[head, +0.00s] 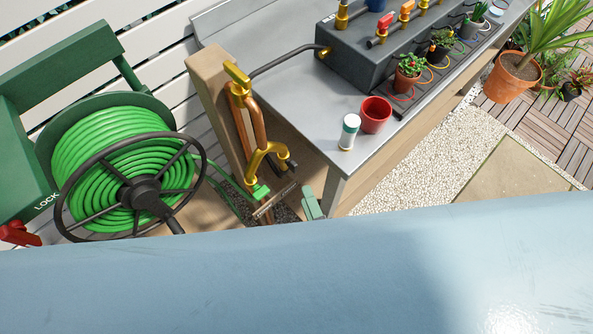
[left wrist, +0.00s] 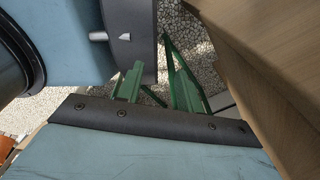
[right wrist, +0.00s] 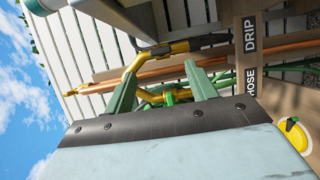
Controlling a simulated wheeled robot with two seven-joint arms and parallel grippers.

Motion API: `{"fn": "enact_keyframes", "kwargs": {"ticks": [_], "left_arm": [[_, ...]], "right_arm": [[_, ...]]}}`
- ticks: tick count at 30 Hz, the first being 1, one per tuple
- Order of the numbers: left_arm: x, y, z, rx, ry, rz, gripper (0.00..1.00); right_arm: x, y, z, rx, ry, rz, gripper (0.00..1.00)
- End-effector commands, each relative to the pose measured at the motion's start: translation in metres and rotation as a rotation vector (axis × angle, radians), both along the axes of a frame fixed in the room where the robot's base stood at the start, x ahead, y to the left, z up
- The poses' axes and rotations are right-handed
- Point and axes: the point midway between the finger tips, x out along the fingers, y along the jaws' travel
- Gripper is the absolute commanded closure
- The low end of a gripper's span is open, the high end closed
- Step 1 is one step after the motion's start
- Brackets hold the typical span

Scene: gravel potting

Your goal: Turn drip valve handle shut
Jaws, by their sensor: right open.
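A copper and brass standpipe (head: 258,125) is fixed to a wooden post. A yellow handle (head: 237,73) sits at its top, where a black pipe leads off; I cannot confirm it is the drip valve handle. A DRIP label (right wrist: 250,34) and a HOSE label (right wrist: 250,80) show on the post in the right wrist view. My right gripper (head: 290,203) is open below the brass tap, partly hidden by my arm. Its green fingers (right wrist: 161,82) have brass pipe and a green fitting (right wrist: 170,97) beyond them; contact is unclear. My left gripper (left wrist: 157,83) is open and empty above gravel.
A green hose reel (head: 135,175) stands left of the post. A wooden panel (left wrist: 275,75) stands right of my left gripper.

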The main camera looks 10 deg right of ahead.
Motion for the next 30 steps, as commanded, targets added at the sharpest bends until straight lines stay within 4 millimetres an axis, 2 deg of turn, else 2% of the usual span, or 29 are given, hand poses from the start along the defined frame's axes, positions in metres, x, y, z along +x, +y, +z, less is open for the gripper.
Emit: {"fn": "enact_keyframes", "kwargs": {"ticks": [1,6,12,17,25,30], "left_arm": [[0.000,0.000,-0.002,0.001,0.000,0.000,0.64],[0.002,0.003,-0.007,0.004,-0.002,-0.003,0.64],[0.005,0.011,-0.009,0.015,-0.006,-0.007,0.64],[0.007,0.017,-0.010,0.022,-0.010,-0.011,0.64],[0.008,0.020,-0.009,0.025,-0.012,-0.011,0.64],[0.009,0.018,-0.009,0.022,-0.013,-0.011,0.64]], "right_arm": [[0.013,0.003,0.000,0.002,-0.005,0.000,0.44],[0.046,0.011,-0.001,0.000,-0.002,0.000,0.44],[0.071,0.017,-0.001,0.001,0.000,0.000,0.44],[0.078,0.019,-0.001,0.001,0.001,0.001,0.44],[0.079,0.019,-0.001,0.001,0.002,0.001,0.45],[0.079,0.019,-0.001,0.001,0.002,0.000,0.67]]}}
